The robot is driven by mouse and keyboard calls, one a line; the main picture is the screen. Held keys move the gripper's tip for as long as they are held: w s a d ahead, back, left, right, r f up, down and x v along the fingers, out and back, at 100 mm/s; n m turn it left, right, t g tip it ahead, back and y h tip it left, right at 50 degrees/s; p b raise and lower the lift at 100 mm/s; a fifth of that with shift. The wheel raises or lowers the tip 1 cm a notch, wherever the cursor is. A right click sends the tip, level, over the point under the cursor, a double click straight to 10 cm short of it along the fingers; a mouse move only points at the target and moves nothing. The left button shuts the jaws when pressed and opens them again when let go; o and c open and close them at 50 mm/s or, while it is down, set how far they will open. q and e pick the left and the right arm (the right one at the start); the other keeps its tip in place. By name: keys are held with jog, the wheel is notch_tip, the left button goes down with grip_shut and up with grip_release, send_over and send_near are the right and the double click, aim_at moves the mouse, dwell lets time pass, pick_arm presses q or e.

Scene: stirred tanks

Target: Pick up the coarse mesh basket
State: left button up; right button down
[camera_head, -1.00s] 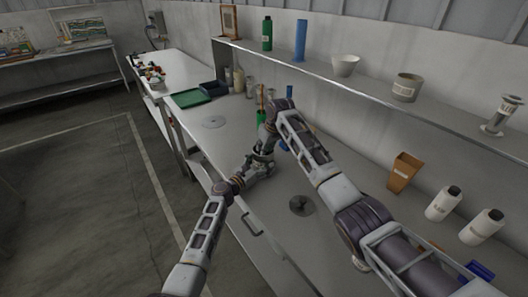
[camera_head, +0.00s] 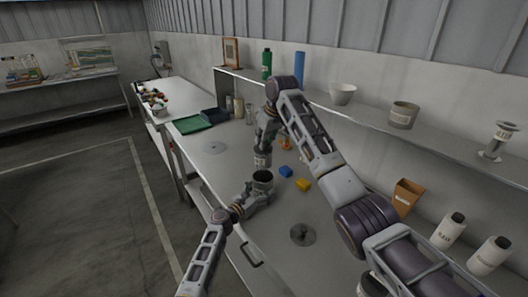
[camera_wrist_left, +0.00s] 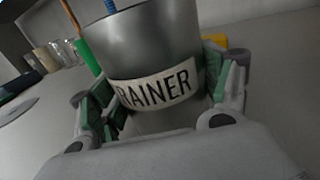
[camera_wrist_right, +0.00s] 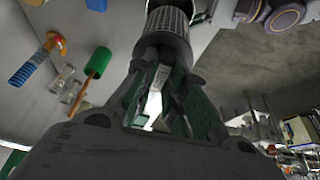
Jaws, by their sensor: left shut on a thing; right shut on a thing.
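The mesh basket (camera_head: 262,160) hangs from my right gripper (camera_head: 267,122), whose fingers are shut on its upper part. In the right wrist view its grey perforated wall (camera_wrist_right: 168,22) shows beyond the fingers. My left gripper (camera_head: 252,198) is shut around a dark grey can (camera_head: 263,178), open at the top. In the left wrist view the can (camera_wrist_left: 150,45) carries a white label of which "RAINER" can be read. The basket is straight above the can's mouth. I cannot tell whether its lower end is fully clear of the rim.
A blue block (camera_head: 286,171) and a yellow block (camera_head: 303,185) lie right of the can. A dark round disc (camera_head: 302,234) lies on the bench nearer me. A brown box (camera_head: 406,196) and white bottles (camera_head: 449,231) stand at the right. A shelf (camera_head: 375,112) overhangs the bench's back.

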dwell(0.3)
dwell(0.4)
pick_arm(q)
jog(key=o, duration=1.1)
jog(key=shift+s, duration=0.1)
jog(key=shift+v, duration=5.95)
jog(key=shift+s+a, duration=0.1)
